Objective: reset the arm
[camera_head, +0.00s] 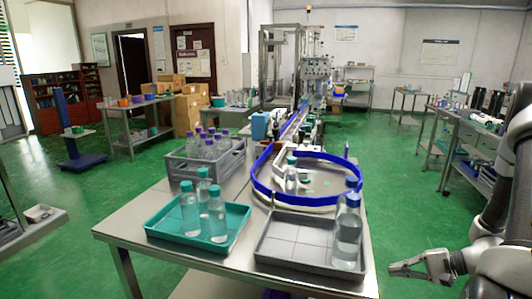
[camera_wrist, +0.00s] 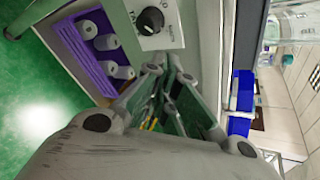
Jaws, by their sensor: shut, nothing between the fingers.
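My gripper (camera_head: 396,269) is at the lower right in the head view, to the right of the steel table (camera_head: 125,229) and apart from it. Its fingers point left and hold nothing. In the wrist view my gripper (camera_wrist: 172,72) shows its fingers running away from the camera and closed together, with nothing between them. My arm comes in from the right edge of the head view.
A purple bin (camera_wrist: 82,60) shows in the wrist view. Green floor lies open right of the table.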

